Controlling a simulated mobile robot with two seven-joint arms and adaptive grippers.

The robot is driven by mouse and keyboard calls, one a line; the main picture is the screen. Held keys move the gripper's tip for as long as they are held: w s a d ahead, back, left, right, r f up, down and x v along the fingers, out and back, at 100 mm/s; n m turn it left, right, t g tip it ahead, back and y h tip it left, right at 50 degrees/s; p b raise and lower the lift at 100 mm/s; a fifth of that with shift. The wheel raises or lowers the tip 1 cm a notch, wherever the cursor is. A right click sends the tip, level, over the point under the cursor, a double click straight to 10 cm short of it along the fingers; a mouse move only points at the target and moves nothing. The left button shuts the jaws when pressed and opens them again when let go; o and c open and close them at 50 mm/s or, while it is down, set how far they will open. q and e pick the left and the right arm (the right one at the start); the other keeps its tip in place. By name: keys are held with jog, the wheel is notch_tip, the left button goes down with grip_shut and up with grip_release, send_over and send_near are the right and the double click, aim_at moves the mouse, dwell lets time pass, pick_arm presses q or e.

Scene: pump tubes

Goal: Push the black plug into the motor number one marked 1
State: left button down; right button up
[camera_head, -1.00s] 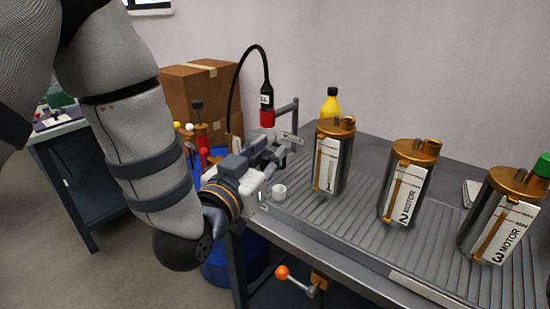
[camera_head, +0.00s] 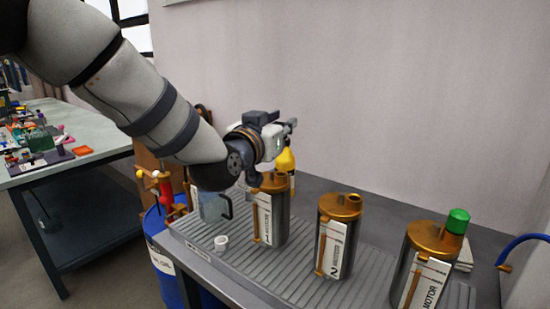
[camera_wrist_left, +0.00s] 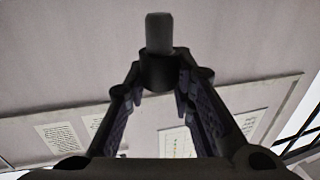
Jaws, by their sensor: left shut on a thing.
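My left gripper (camera_head: 286,128) is over the top of motor number one, pointing right and back. In the left wrist view, its two fingers (camera_wrist_left: 160,85) close together on a dark, short cylinder with a narrower grey upper part, which looks like the black plug (camera_wrist_left: 159,42). In the head view the plug is too small to make out clearly. Motor number one (camera_head: 270,215) is a dark cylinder with a copper top and a white label, upright on the ribbed table. My wrist hides part of its top, so its opening is not clear. My right gripper is not in view.
Motor 2 (camera_head: 334,240) and motor 3 (camera_head: 420,268), with a green cap (camera_head: 458,221), stand to the right. A yellow bottle (camera_head: 285,160) is behind motor one. A blue barrel (camera_head: 165,278) stands at lower left.

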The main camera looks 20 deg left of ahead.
pick_arm(q)
jog(key=shift+w+d+r, duration=0.15)
jog(key=shift+w+r, duration=0.3)
jog(key=shift+r, duration=0.1)
jog(key=shift+s+a, duration=0.15)
jog(key=shift+a, duration=0.05)
notch_tip(320, 180, down, 5)
jog(key=shift+f+b, duration=0.15)
jog(key=shift+b, duration=0.15)
jog(key=shift+f, duration=0.4)
jog(key=shift+r, duration=0.1)
dwell(0.6)
